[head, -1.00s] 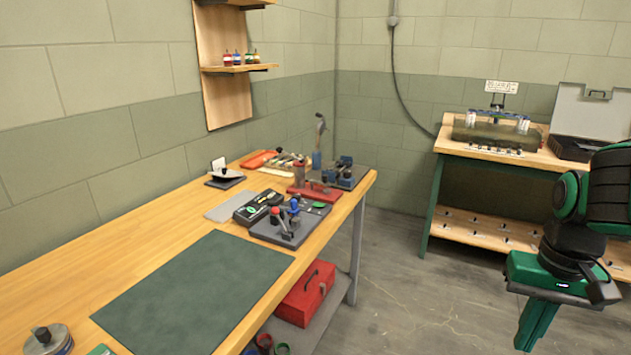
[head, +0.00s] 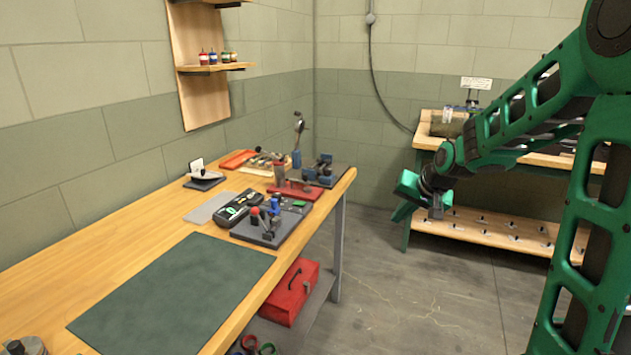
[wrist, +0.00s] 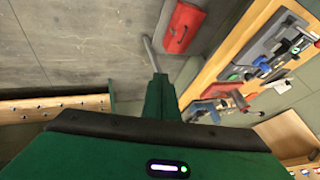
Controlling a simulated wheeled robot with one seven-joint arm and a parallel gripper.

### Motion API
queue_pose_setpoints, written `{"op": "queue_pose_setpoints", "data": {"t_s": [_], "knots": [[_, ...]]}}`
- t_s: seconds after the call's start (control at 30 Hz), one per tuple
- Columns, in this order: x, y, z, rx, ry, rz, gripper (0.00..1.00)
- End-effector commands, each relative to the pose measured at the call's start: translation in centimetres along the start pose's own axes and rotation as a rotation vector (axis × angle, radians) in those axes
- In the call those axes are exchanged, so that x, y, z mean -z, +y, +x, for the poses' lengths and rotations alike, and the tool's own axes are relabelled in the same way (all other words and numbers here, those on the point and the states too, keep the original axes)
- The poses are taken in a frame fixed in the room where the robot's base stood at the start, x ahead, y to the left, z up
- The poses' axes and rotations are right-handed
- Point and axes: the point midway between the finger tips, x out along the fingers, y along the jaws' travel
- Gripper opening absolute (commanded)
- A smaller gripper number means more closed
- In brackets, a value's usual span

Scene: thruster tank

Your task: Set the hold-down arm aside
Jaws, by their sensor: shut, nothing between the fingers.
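My gripper (head: 407,192) is shut and empty, held in the air to the right of the workbench's far end, in front of the second bench. In the wrist view its green fingers (wrist: 158,84) are together. I cannot clearly make out which part is the hold-down arm. The tank (head: 446,126) on the second bench has a white can and a dark and blue fitting (head: 471,104) at its top; my arm hides its right part. On the wooden workbench, a grey plate (head: 268,238) carries small upright levers with red and blue tops.
The workbench (head: 130,257) has a green mat (head: 175,292) with clear space on it. A red toolbox (head: 290,291) sits on the shelf below. Open floor (head: 400,300) lies between the benches.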

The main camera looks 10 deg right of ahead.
Motion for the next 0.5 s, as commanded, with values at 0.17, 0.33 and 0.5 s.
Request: {"op": "queue_pose_setpoints", "data": {"t_s": [0.17, 0.33, 0.5], "knots": [[5.0, -5.6, 6.4, 0.191, 0.082, 0.074, 0.00], [8.8, -10.6, 11.3, 0.393, 0.147, 0.186, 0.00], [11.8, -14.6, 15.5, 0.606, 0.190, 0.337, 0.00]]}}
